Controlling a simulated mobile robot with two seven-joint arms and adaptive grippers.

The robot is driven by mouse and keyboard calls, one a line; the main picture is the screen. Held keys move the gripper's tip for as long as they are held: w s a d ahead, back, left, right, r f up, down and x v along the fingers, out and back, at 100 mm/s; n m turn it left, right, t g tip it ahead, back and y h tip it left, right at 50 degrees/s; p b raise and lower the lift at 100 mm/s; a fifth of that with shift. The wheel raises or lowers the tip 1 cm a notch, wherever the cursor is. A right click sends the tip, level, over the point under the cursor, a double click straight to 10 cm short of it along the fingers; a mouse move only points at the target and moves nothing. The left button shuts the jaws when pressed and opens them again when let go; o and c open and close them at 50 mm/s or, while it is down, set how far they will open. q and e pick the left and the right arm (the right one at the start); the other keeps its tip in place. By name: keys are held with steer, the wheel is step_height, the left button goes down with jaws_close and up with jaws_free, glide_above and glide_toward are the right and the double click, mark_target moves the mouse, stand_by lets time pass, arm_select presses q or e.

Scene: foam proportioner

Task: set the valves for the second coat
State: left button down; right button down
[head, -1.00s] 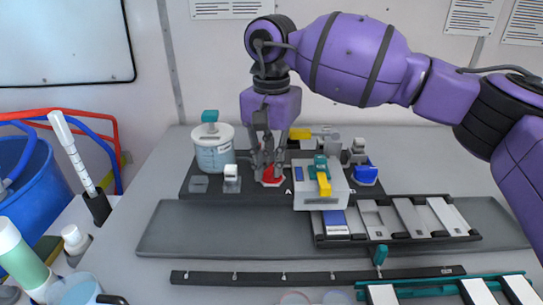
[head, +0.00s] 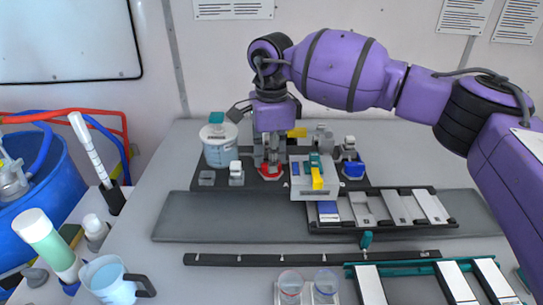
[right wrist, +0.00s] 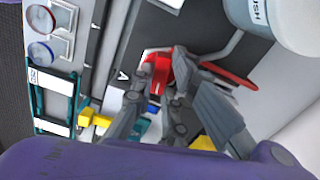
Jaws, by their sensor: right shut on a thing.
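The red valve handle (head: 271,173) sits on the dark base beside the letter A; it also shows in the right wrist view (right wrist: 160,72). My right gripper (head: 270,158) points down over it and is shut on it, with its fingers hiding part of the handle. In the right wrist view the fingers (right wrist: 158,100) straddle the red part, and a red bar runs off to the right. The blue valve (head: 354,169) is on the right of the grey box (head: 300,187). A yellow lever (head: 317,178) with a teal top lies on the box front. My left gripper is out of view.
A white container (head: 219,150) with a teal cap stands left of the valves. A rack of slides (head: 380,224) lies in front. Two round gauges (head: 308,282) sit at the front edge. A blue bucket (head: 40,205), hoses and a jug (head: 108,278) fill the left.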

steer(key=shift+r+m+p, duration=0.15)
steer(key=shift+m+p, duration=0.3)
steer(key=shift+m, duration=0.65)
steer(key=c, duration=1.7)
jaws_free()
steer(key=shift+c, duration=0.2)
step_height(320, 180, up, 12)
